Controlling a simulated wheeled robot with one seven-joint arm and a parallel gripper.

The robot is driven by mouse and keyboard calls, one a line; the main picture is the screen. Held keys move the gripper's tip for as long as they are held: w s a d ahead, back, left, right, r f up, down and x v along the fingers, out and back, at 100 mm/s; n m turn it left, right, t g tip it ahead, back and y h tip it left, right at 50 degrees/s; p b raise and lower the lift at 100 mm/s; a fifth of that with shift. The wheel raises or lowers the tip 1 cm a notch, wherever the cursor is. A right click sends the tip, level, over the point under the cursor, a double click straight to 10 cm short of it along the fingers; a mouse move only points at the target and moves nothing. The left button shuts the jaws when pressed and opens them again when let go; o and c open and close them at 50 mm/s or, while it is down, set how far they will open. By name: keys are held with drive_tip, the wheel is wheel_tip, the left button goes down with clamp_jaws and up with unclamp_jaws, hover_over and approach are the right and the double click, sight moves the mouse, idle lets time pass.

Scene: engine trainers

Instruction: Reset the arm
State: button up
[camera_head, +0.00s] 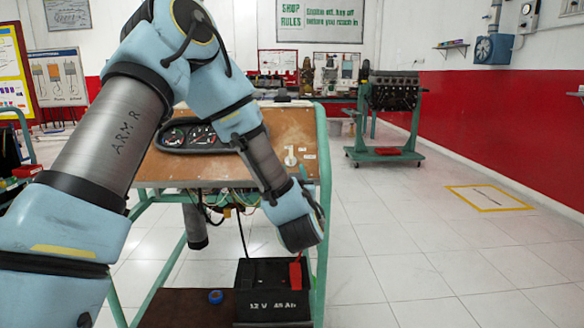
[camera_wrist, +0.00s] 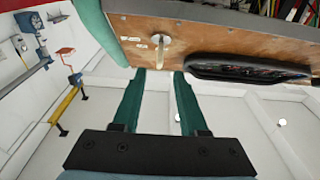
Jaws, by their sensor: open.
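My arm reaches across the head view from the left and bends down in front of a wooden trainer board (camera_head: 215,165). The gripper's fingers do not show clearly in the head view. In the wrist view my gripper (camera_wrist: 158,75) has two green fingers standing apart with nothing between them. The board (camera_wrist: 215,40) is beyond the fingertips in that view, with a pale key-like knob (camera_wrist: 162,44) and a dark gauge cluster (camera_wrist: 245,68) on it. The cluster also shows in the head view (camera_head: 190,136), partly behind my arm.
A green-framed cart (camera_head: 322,200) carries the board. A black 12 V battery (camera_head: 272,290) with a red terminal cover stands on its lower shelf, close below my arm. An engine on a green stand (camera_head: 388,155) is farther back. White tiled floor at right is clear.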

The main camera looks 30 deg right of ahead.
drive_tip(key=shift+s+a+f, duration=0.1)
drive_tip(key=shift+s+a, duration=0.2)
drive_tip(key=shift+s, duration=0.3)
drive_tip(key=w+a+f+g+y, duration=0.2)
drive_tip(key=a+f+g, duration=0.25)
drive_tip(key=a, duration=0.75)
drive_tip(key=w+a+f+g+y, duration=0.15)
drive_tip(key=a+f+g, duration=0.35)
drive_tip(key=a, duration=0.6)
drive_tip(key=s+a+r+n+g+y, duration=0.1)
drive_tip(key=s+a+n+g+y, duration=0.45)
drive_tip(key=s+a, duration=1)
wheel_tip(320, 180, up, 12)
drive_tip(key=w+a+m+g+h+p, duration=0.1)
drive_tip(key=w+m+p, duration=0.1)
drive_tip(key=p, duration=1.1)
drive_tip(key=shift+w+a+r, duration=0.15)
drive_tip(key=shift+a+r, duration=0.1)
